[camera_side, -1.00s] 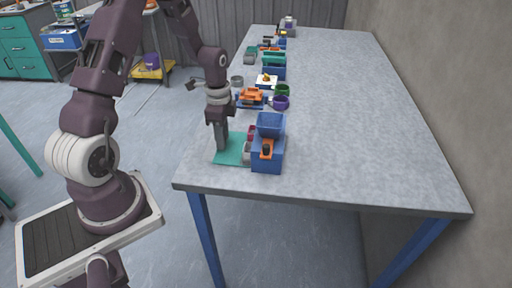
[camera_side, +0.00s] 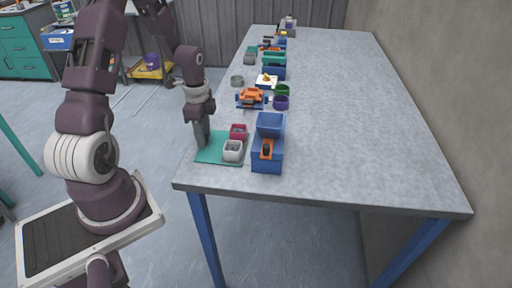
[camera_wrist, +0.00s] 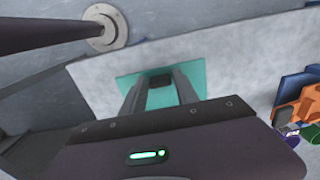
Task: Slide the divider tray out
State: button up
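The divider tray (camera_side: 213,156) is a flat teal plate lying left of the blue unit near the table's front left corner. It also shows in the wrist view (camera_wrist: 195,72). A red cup (camera_side: 238,131) and a white cup (camera_side: 233,150) stand on its right part. My gripper (camera_side: 202,146) points down at the plate's left part. In the wrist view my gripper's fingers (camera_wrist: 160,82) sit on both sides of a small dark block (camera_wrist: 160,80) on the plate, shut on it. The cups are not visible in the wrist view.
The blue unit (camera_side: 275,156) has an open blue bin (camera_side: 270,121) and an orange part with a dark knob (camera_side: 267,149). Behind stand an orange and blue device (camera_side: 251,97), a purple cup (camera_side: 281,103) and a green cup (camera_side: 282,90). The table's right side (camera_side: 360,130) is clear.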

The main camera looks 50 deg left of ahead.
notch_tip(320, 180, up, 6)
jog(key=shift+r, duration=0.75)
jog(key=shift+d+r, duration=0.1)
notch_tip(320, 180, up, 6)
jog(key=n+y, duration=0.1)
send_over(214, 152)
jog(key=s+d+r+n+t, duration=0.25)
jog(key=s+d+r, duration=0.2)
jog(key=d, duration=0.25)
jog(key=s+d+r+n+t, duration=0.2)
jog(key=s+d+r+n, duration=0.1)
jog(key=d+r, duration=0.3)
jog(key=s+d+r+n+t+h, duration=0.1)
jog(key=s+d+n, duration=0.1)
jog(key=s+d, duration=0.3)
jog(key=shift+s, duration=0.85)
jog(key=shift+n, duration=0.25)
